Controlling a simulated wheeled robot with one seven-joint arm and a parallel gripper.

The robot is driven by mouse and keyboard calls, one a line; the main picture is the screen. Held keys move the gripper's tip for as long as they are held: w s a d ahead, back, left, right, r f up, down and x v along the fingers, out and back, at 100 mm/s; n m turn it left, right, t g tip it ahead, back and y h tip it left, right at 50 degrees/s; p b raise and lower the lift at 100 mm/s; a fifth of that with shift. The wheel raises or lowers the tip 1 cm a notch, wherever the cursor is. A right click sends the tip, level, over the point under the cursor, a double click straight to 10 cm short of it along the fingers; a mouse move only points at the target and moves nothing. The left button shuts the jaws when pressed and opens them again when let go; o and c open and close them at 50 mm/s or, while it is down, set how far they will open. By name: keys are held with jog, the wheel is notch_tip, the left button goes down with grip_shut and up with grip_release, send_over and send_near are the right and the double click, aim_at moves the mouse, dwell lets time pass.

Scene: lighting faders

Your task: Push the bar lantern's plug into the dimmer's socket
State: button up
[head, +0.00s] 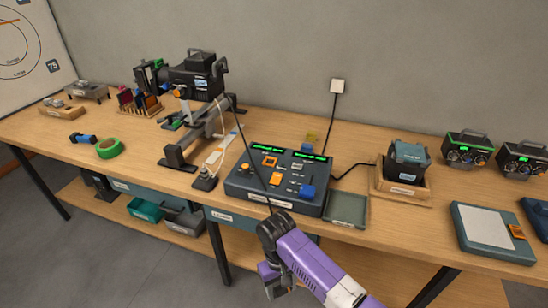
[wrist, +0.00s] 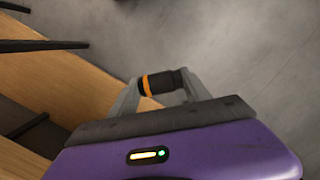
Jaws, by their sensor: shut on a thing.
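My gripper (head: 274,288) hangs low in front of the table's front edge in the head view. In the wrist view my gripper (wrist: 162,88) is shut on a black cylindrical plug with an orange band (wrist: 158,83). In the head view I cannot make out the plug. The black lantern (head: 195,77) sits on a stand at the back left of the table. A thin dark cable (head: 250,150) runs from near it across the console toward my gripper. A dark box (head: 408,155) in a wooden tray, perhaps the dimmer, stands to the right; I cannot make out its socket.
A fader console (head: 280,182) with green displays stands on the table above my gripper. A grey-green tray (head: 346,208) lies right of it. Green tape (head: 110,148) lies at left; a flat pad (head: 490,228) lies at right. The table's front edge and lower shelf are near my arm.

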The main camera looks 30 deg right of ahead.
jog(key=shift+a+f+p, duration=0.15)
jog(key=shift+f+p, duration=0.35)
jog(key=shift+p, duration=0.7)
jog(key=shift+r+p, duration=0.1)
jog(key=shift+p, duration=0.35)
jog(key=shift+w+r+p, duration=0.1)
jog(key=shift+r+p, duration=0.25)
jog(key=shift+p, duration=0.15)
jog(key=shift+w+a+r, duration=0.15)
jog(key=shift+a+r, duration=0.05)
jog(key=shift+r, duration=0.05)
jog(key=shift+w+a+r, duration=0.1)
jog(key=shift+w+r, duration=0.1)
jog(key=shift+w, duration=0.25)
jog(key=shift+s+f, duration=0.1)
jog(key=shift+s, duration=0.1)
